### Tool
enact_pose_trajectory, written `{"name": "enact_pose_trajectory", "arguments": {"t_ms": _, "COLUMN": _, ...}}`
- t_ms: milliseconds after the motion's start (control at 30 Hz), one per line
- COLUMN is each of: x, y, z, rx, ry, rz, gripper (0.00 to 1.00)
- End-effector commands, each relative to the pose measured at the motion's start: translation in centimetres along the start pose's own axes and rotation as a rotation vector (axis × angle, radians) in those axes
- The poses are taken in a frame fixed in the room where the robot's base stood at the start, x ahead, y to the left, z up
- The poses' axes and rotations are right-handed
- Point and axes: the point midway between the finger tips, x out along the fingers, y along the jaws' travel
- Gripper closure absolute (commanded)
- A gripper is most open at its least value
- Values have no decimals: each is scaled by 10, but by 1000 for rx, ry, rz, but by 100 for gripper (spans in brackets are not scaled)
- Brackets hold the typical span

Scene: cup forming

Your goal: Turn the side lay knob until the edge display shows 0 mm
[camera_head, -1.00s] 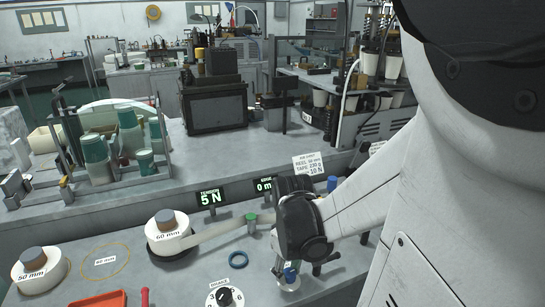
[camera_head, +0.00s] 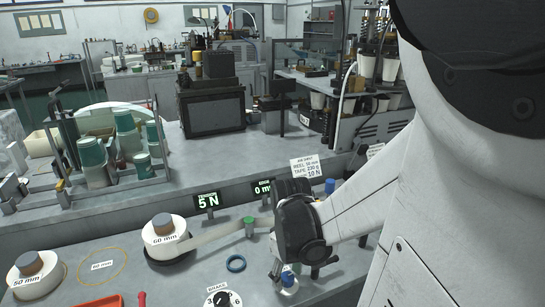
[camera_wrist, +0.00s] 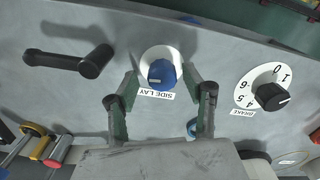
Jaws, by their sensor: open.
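The blue side lay knob (camera_wrist: 161,73) sits on a white round base above its "SIDE LAY" label in the wrist view. My gripper (camera_wrist: 162,76) is open, with one finger on each side of the knob and the knob between the fingertips. Whether either finger touches it cannot be told. In the head view the blue knob (camera_head: 288,279) shows low down, partly hidden by my gripper (camera_head: 281,270). The edge display (camera_head: 262,188) reads "0 m" in green; its right end is hidden behind my arm.
The brake dial (camera_wrist: 270,95) is right of the knob in the wrist view, and a black crank handle (camera_wrist: 70,60) is left. The tension display (camera_head: 207,201) reads 5 N. A 60 mm reel (camera_head: 163,236) and a blue ring (camera_head: 236,263) lie left of my gripper.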

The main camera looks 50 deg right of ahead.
Motion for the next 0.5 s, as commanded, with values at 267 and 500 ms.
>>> {"name": "enact_pose_trajectory", "arguments": {"t_ms": 267, "x": 0, "y": -4, "z": 5, "rx": 165, "ry": -1, "rz": -1, "gripper": 54}}
{"name": "enact_pose_trajectory", "arguments": {"t_ms": 500, "x": 0, "y": -4, "z": 5, "rx": 396, "ry": -1, "rz": -1, "gripper": 54}}
